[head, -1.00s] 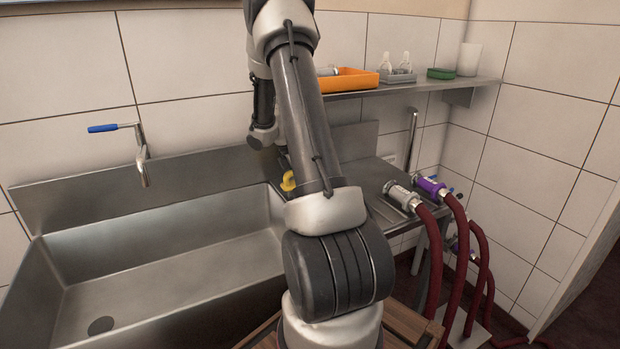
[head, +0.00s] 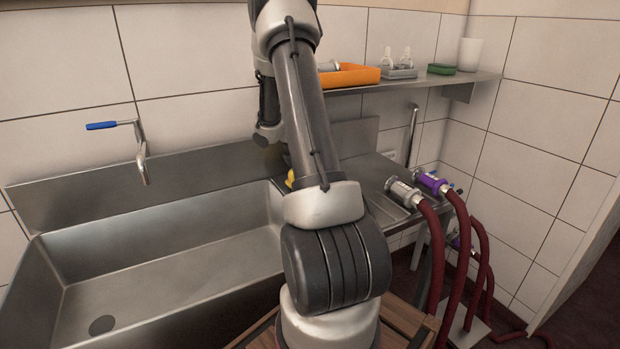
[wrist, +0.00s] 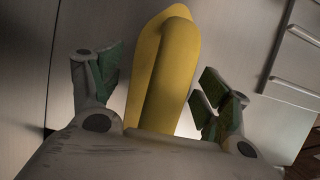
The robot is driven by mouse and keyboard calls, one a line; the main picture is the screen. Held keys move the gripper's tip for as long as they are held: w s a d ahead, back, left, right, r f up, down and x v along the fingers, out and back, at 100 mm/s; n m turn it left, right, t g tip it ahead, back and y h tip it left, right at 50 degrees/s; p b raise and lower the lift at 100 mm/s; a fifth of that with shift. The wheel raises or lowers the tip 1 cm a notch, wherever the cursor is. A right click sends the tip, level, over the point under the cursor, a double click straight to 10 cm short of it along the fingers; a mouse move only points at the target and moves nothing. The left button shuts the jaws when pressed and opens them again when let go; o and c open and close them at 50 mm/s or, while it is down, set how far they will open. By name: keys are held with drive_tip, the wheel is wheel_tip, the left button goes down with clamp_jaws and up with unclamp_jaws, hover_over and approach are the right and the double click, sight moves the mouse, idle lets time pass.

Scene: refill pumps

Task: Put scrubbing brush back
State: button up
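A yellow rounded object, likely the scrubbing brush's handle (wrist: 168,70), fills the middle of the wrist view. A small yellow piece (head: 291,179) also shows in the head view beside my arm, at the sink's right end; the rest is hidden. My gripper (wrist: 160,95) is open, with its green-padded fingers on either side of the yellow object. A gap shows on both sides, so it is not clamped. No bristles are visible. In the head view my gripper is hidden behind my arm.
A steel sink (head: 170,270) lies at left, with a blue-handled tap (head: 140,150). A wall shelf (head: 420,83) carries an orange tray (head: 350,75), a grey tray (head: 400,73), a green item (head: 441,69) and a white cup (head: 468,55). Hose couplings (head: 405,193) rest on the right counter.

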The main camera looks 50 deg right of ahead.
drive_tip(key=shift+w+r, duration=0.1)
drive_tip(key=shift+r, duration=0.2)
drive_tip(key=shift+w+a+r, duration=0.1)
drive_tip(key=shift+a+r, duration=0.15)
drive_tip(key=shift+r, duration=0.3)
drive_tip(key=w+a, duration=0.4)
drive_tip(key=a, duration=0.7)
drive_tip(key=s+a+r+m+t, duration=0.1)
drive_tip(key=s+a+r+m, duration=0.1)
drive_tip(key=r, duration=0.3)
drive_tip(key=s+a+r+m, duration=0.2)
drive_tip(key=a+r, duration=0.1)
drive_tip(key=r, duration=0.3)
drive_tip(key=s+a+r+m+t+y, duration=0.2)
drive_tip(key=s+a+r+m, duration=0.3)
drive_tip(key=s, duration=0.5)
drive_tip(key=s+a+r+m+t+y, duration=0.2)
drive_tip(key=s+a+r+m, duration=0.3)
drive_tip(key=s+a, duration=0.5)
drive_tip(key=shift+s+r+t, duration=0.3)
drive_tip(key=shift+s+r, duration=0.3)
drive_tip(key=shift+r, duration=0.25)
drive_tip(key=shift+d, duration=0.1)
